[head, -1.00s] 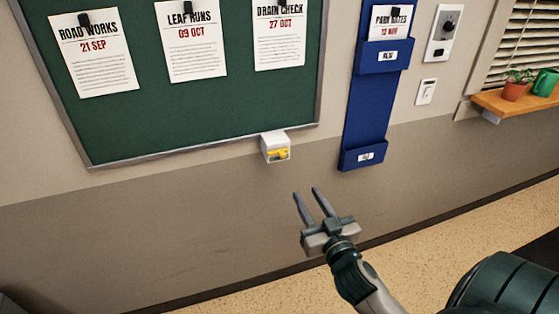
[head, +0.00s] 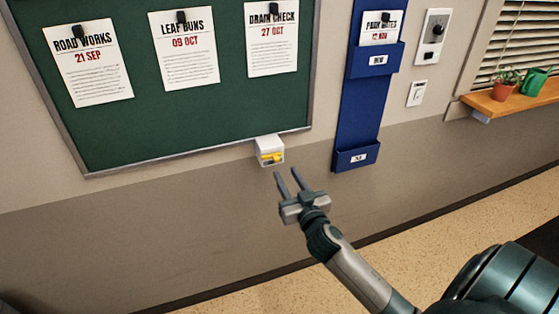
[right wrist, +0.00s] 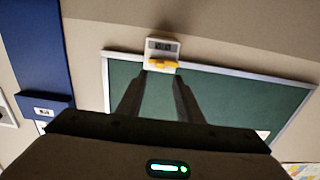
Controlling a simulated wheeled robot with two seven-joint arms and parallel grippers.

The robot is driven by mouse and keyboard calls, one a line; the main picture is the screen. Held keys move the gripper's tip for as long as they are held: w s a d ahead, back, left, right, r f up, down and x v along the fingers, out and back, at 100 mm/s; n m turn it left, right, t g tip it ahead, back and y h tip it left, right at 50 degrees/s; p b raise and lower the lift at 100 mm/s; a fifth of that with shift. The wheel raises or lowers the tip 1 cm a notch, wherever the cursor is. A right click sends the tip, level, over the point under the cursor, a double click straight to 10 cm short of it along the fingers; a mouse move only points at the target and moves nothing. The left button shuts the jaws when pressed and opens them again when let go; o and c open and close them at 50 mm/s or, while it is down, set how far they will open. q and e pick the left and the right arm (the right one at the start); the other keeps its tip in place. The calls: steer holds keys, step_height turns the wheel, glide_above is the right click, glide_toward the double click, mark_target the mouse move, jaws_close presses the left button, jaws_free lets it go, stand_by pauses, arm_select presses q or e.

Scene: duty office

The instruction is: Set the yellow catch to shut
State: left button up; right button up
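The yellow catch (head: 272,157) sits on the front of a small white box (head: 269,145) at the lower edge of the green board. It lies roughly level across the box front. In the right wrist view the catch (right wrist: 162,64) shows beyond my fingertips, on the white box (right wrist: 161,47). My right gripper (head: 288,175) is open and empty, just below and to the right of the catch in the head view, apart from it as far as I can tell. Its fingers also show in the right wrist view (right wrist: 158,80). My left gripper is not in view.
The green notice board (head: 180,125) with pinned sheets fills the upper left. A blue wall holder (head: 358,120) hangs to the right of the box. An orange shelf (head: 515,100) with a plant pot is at the far right. The wall below the box is clear.

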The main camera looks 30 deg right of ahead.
mark_target(277, 160)
steer(key=p+x, duration=0.1)
steer(key=x, duration=0.5)
steer(key=shift+w, duration=0.4)
jaws_close()
